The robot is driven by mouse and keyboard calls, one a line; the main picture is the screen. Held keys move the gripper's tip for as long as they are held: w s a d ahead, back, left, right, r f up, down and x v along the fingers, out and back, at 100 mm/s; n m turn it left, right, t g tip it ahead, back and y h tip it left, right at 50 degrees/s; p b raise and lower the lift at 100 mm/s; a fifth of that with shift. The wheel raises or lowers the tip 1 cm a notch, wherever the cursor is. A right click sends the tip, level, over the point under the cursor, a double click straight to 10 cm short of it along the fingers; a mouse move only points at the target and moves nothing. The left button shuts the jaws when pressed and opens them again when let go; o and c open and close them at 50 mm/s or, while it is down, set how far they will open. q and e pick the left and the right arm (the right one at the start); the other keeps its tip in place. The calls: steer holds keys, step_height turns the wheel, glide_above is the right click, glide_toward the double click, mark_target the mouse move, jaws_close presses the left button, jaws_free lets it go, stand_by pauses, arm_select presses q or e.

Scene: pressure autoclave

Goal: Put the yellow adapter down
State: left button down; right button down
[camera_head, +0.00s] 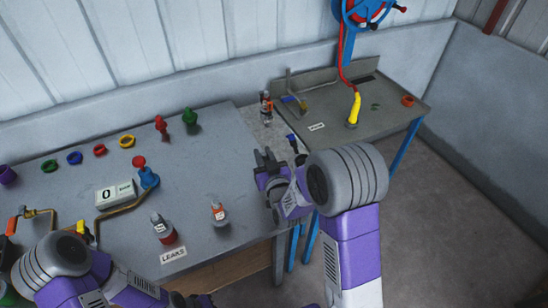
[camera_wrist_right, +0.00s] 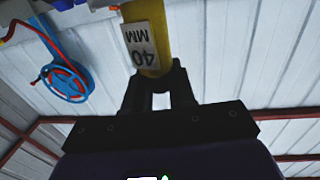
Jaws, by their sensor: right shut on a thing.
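The yellow adapter (camera_wrist_right: 146,38) with a white "40 MM" label shows in the right wrist view, at the fingertips of my right gripper (camera_wrist_right: 158,75). The label reads upside down there, and the adapter's far end is cut off by the top edge. In the head view my right gripper (camera_head: 268,160) is over the right end of the left bench, shut; I cannot make out the adapter there. My left gripper (camera_head: 192,300) is partly cut off at the bottom edge, and its jaws are unclear.
The left bench (camera_head: 100,160) holds coloured rings, red and green fittings, a counter box (camera_head: 115,194) and bottles by a "LEAKS" label (camera_head: 173,256). The right bench (camera_head: 385,125) has a yellow nozzle (camera_head: 354,108) on a red hose from a blue reel (camera_head: 365,12). Its front middle is clear.

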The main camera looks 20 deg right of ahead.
steer(key=w+d+r+m+h+b, duration=0.2)
steer(key=d+r+h+b, duration=0.1)
steer(key=d, duration=0.5)
steer(key=w+d+r+m+h+b, duration=0.1)
steer(key=d+r+h+b, duration=0.2)
steer(key=d, duration=0.5)
step_height(320, 180, down, 9)
steer(key=y+b, duration=0.1)
steer(key=b, duration=0.1)
steer(key=shift+g+b, duration=0.4)
steer(key=shift+a+r, duration=0.1)
steer(key=shift+f+b, duration=0.25)
steer(key=shift+b, duration=0.1)
steer(key=c, duration=0.9)
jaws_free()
steer(key=shift+c, duration=0.2)
